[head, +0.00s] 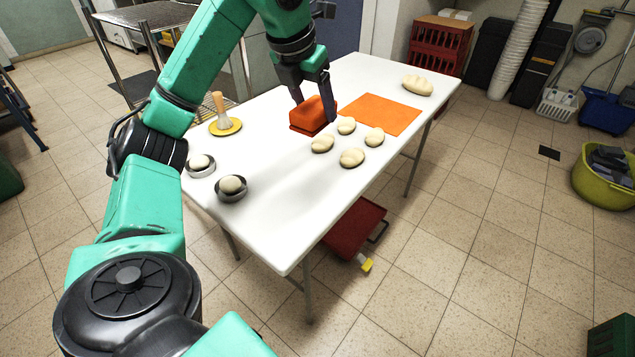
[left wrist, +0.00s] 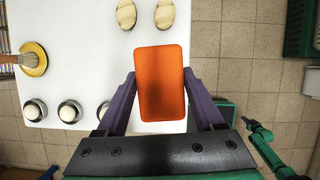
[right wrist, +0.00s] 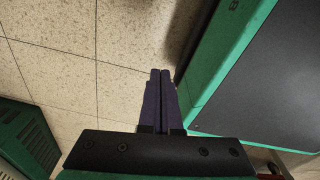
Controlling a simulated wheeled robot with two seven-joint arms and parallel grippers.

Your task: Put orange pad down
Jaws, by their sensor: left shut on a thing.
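The orange pad (head: 312,117) is a thick, block-shaped piece with rounded corners. My left gripper (head: 314,107) is shut on it, one finger on each side, over the white table (head: 280,215). In the left wrist view the pad (left wrist: 160,82) fills the space between the fingers. I cannot tell exactly how high it is above the table. A flat orange mat (head: 380,114) lies on the table just right of the pad. My right gripper (right wrist: 160,75) shows only in the right wrist view, with its fingers together and nothing between them, above the tiled floor.
Several pale dough pieces (head: 352,157) lie just right of and nearer than the pad; a loaf (head: 417,85) is at the far right. A brush stands on a yellow plate (head: 226,128). The table's near middle is clear.

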